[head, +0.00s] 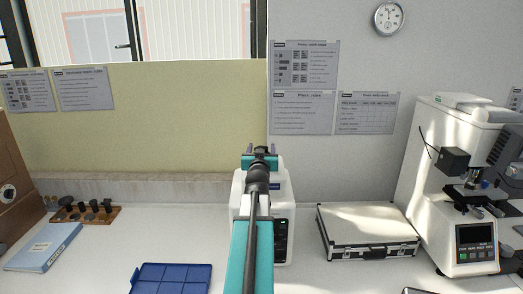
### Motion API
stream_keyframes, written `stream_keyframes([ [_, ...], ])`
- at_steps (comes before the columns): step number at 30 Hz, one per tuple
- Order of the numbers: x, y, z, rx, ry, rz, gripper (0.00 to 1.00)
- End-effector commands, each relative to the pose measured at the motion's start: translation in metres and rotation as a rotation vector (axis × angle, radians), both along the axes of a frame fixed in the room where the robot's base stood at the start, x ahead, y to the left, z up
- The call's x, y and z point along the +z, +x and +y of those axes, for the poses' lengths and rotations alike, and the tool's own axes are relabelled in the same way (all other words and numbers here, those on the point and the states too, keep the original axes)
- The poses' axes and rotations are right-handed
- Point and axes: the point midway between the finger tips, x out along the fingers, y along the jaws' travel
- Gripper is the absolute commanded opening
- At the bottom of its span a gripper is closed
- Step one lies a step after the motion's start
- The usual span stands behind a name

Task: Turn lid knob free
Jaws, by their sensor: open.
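A white bench machine (286,207) with a dark front panel stands in the middle of the bench in the head view. My arm reaches across it and hides much of its front and top. My gripper (258,152) is at the far end of the arm, in line with the upper part of the machine. It is open, and nothing shows between its jaws. The lid knob cannot be made out; it may be hidden behind my arm or gripper. I cannot tell whether the gripper touches the machine.
A silver case (368,232) lies right of the machine, with a large white hardness tester (447,180) beyond it. A blue tray (171,279) is at the front left. A blue binder (43,246) and wooden rack (97,216) lie farther left. Bare bench shows between them.

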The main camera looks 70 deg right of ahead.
Motion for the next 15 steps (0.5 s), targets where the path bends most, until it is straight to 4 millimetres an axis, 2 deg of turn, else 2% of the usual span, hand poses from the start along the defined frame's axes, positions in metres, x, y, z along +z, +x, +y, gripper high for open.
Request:
stream_keyframes([
  [8, -0.001, -0.002, 0.004, -0.001, 0.0, 0.001, 0.59],
  [15, -0.002, -0.006, 0.019, -0.001, -0.001, 0.001, 0.59],
])
